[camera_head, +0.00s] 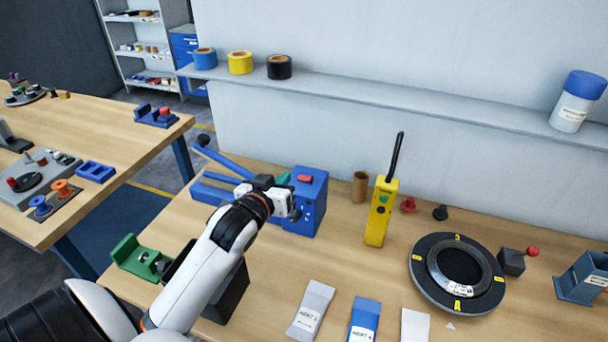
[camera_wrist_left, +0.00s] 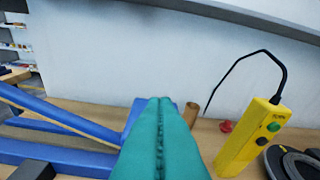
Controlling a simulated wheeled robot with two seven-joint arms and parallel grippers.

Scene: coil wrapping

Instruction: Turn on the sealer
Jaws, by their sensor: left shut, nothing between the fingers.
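The blue sealer (camera_head: 312,207) stands on the wooden bench, its long lever arm (camera_head: 222,158) reaching to the left with a dark knob at the end. A red switch (camera_head: 305,178) shows on top of its box. My left gripper (camera_head: 284,180) is over the sealer, its fingertips close to the left of the red switch; I cannot tell whether they touch anything. In the left wrist view its teal fingers (camera_wrist_left: 160,100) are shut and empty. They hide most of the sealer's box, while the lever arm (camera_wrist_left: 45,108) shows at left. My right gripper is out of view.
A yellow pendant (camera_head: 379,215) with a black cable stands right of the sealer, beside a brown tube (camera_head: 360,187). A round black turntable (camera_head: 458,270) and sample packets (camera_head: 311,308) lie further right and in front. A wall shelf (camera_head: 400,100) runs behind.

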